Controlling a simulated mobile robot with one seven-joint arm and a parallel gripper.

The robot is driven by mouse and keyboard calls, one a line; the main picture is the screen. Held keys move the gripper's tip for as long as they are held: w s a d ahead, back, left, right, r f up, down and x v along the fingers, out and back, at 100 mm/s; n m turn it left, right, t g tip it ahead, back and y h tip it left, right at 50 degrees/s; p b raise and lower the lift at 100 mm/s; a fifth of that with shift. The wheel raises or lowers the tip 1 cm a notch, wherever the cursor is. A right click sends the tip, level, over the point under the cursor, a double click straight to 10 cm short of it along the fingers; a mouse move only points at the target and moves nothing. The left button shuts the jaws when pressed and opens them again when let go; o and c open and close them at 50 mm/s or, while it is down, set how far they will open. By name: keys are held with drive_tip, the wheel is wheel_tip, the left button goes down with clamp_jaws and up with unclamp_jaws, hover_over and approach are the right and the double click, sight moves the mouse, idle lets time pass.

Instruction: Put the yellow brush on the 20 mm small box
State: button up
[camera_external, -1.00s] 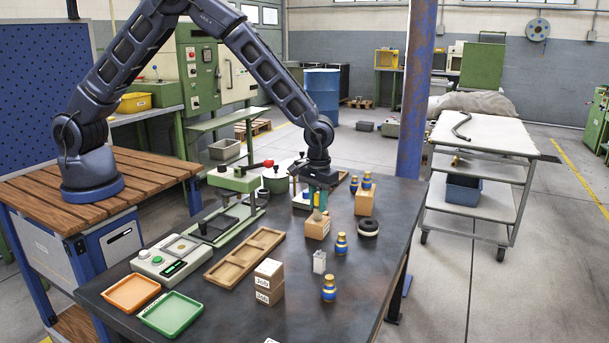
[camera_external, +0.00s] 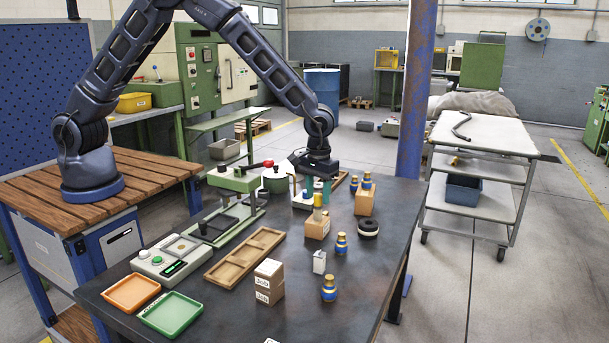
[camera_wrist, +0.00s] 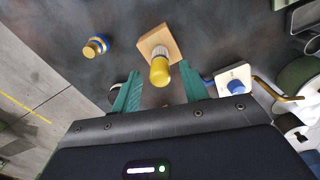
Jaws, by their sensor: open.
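The yellow brush (camera_external: 318,206) stands upright on a small brown box (camera_external: 317,230) on the dark table. In the wrist view the yellow brush (camera_wrist: 160,71) has a pale band near its lower end and stands on the box (camera_wrist: 155,39). I cannot read a size on this box. My gripper (camera_external: 318,195) is open, just above and behind the brush. In the wrist view its green fingers (camera_wrist: 160,70) are spread to either side, apart from the brush.
Blue-and-gold bottles (camera_external: 341,244) and a black ring (camera_external: 368,228) stand to the right. Another brown box (camera_external: 365,203) is behind.

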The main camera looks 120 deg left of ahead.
wheel_tip(320, 180, up, 8)
drive_tip(key=shift+r, duration=0.2)
drive_tip(key=s+d+r+m+t, duration=0.1)
drive_tip(key=s+d+r+m, duration=0.3)
drive_tip(key=s+d+r, duration=0.65)
drive_tip(key=s+d+r+m+t, duration=0.1)
drive_tip(key=s+d+r+m, duration=0.2)
drive_tip(key=s+d+r, duration=0.7)
drive_tip(key=s+d+r+m+t, duration=0.1)
drive_tip(key=s+m, duration=0.1)
drive_tip(key=s, duration=0.6)
drive_tip(key=s+d+r+m, duration=0.2)
drive_tip(key=s+m, duration=0.1)
drive_tip(key=s, duration=0.6)
drive_tip(key=s+d+r+m+t, duration=0.1)
drive_tip(key=s+d+r+m, duration=0.1)
drive_tip(key=s, duration=0.6)
drive_tip(key=shift+s+d+m+t, duration=0.25)
drive_tip(key=shift+s+m+t, duration=0.05)
drive_tip(key=shift+m, duration=0.2)
drive_tip(key=shift+r, duration=0.1)
